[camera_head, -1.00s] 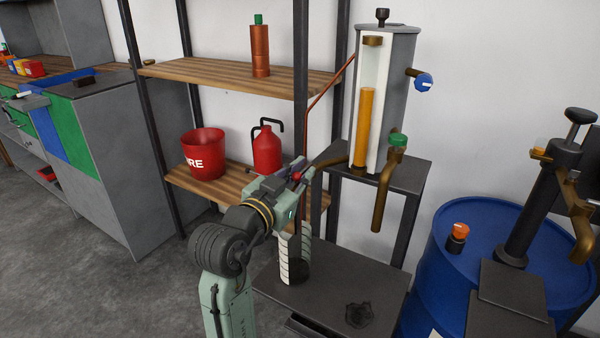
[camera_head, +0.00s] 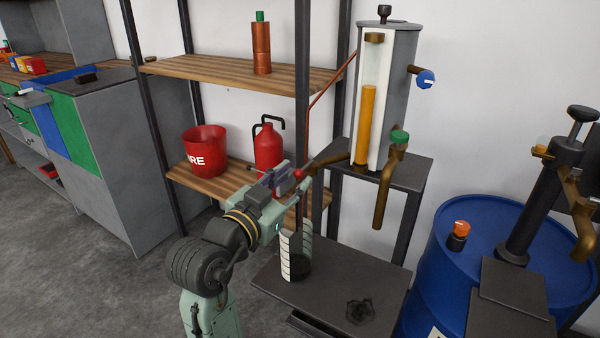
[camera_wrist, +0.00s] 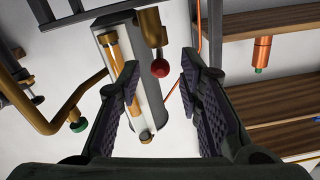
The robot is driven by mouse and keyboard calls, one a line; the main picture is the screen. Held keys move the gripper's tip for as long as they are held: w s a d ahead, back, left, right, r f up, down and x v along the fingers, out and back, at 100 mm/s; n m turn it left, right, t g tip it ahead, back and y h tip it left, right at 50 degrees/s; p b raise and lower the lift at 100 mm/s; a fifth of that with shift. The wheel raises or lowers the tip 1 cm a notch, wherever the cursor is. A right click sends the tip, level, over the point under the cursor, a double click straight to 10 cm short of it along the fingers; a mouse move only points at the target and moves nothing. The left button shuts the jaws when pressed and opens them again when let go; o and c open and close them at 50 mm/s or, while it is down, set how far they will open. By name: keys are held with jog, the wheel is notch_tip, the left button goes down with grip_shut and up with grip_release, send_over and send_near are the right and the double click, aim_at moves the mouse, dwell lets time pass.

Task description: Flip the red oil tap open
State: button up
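The red oil tap shows as a small red ball knob (camera_head: 298,174) on a brass spout at the lower left of the grey oil dispenser (camera_head: 403,85). In the wrist view the red knob (camera_wrist: 160,68) hangs from the brass fitting (camera_wrist: 151,27). My gripper (camera_head: 286,180) is beside the knob in the head view. In the wrist view my open gripper (camera_wrist: 158,80) has one finger on each side of the knob in the picture, with gaps on both sides. I cannot tell whether the knob is between the fingertips or just beyond them.
A green-knobbed tap (camera_head: 400,137) and a blue knob (camera_head: 425,79) are on the dispenser's right. A red can (camera_head: 268,145) and red bucket (camera_head: 204,150) stand on the shelf behind.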

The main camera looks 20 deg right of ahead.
aim_at(296, 177)
jog(key=shift+v, duration=1.55)
